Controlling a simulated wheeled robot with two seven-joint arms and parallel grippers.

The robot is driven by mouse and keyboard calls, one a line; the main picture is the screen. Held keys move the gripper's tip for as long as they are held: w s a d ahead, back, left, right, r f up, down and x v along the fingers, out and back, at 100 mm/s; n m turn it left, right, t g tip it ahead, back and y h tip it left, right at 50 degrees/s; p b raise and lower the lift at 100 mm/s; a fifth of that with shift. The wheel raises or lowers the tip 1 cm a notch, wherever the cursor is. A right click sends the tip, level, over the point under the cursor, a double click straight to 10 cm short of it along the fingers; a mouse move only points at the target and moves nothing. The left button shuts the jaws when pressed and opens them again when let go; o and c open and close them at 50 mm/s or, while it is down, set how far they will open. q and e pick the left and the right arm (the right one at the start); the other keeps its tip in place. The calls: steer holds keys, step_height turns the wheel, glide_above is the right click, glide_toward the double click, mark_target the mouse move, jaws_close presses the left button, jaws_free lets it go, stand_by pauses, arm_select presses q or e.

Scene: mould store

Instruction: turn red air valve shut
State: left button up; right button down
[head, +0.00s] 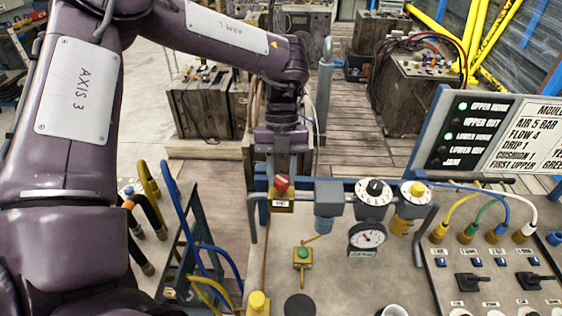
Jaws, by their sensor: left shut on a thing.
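The red air valve (281,183) has a red knob with a pale mark on top of a yellow body, on the pipe at the back left of the grey bench panel. My left gripper (281,172) comes down from above and behind it, shut on the red knob. The fingers partly hide the knob's far side. A small label sits on the front of the yellow body. I cannot tell the exact turn of the knob. My right gripper is not in view.
Coloured hoses (490,212) and a lamp board (466,130) are at right.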

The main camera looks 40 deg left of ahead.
arm_select(q)
steer(key=m+p, duration=0.2)
steer(key=shift+d+r+m+g+y, duration=0.1)
steer(key=shift+r+m+g+y, duration=0.05)
steer(key=shift+m+g+y, duration=0.2)
steer(key=shift+m+y+p, duration=0.35)
steer(key=shift+m+p, duration=0.05)
steer(key=shift+m, duration=0.45)
steer(key=shift+w+d+m+y, duration=0.1)
steer(key=shift+m+y, duration=0.4)
steer(key=shift+m, duration=0.6)
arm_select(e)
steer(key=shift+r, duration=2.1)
arm_select(q)
steer(key=o, duration=1)
steer(key=shift+c, duration=0.2)
